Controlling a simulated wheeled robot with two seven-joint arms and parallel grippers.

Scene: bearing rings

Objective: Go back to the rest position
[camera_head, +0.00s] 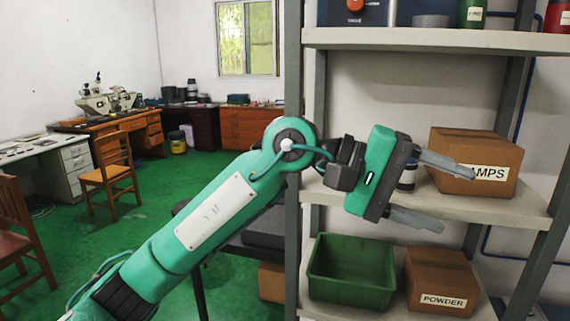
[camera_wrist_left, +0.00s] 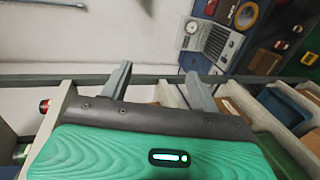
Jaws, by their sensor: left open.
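My left gripper (camera_head: 452,199) is open, its two grey fingers spread wide with nothing seen between them. It reaches to the right in front of the middle shelf (camera_head: 520,207), with one finger across the front of a cardboard box marked "AMPS" (camera_head: 460,150). I cannot tell whether that finger touches the box. A dark bottle with a pale label (camera_head: 407,178) stands behind the gripper, partly hidden. In the left wrist view both fingers (camera_wrist_left: 160,85) also stand apart and empty. My right gripper is not in view.
The lower shelf holds a green bin (camera_head: 350,285) and a "POWDER" box (camera_head: 440,282). A grey shelf post (camera_head: 292,70) stands close to my arm. The top shelf (camera_head: 430,40) is above. Chairs (camera_head: 113,170) and desks are at left, with clear green floor between.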

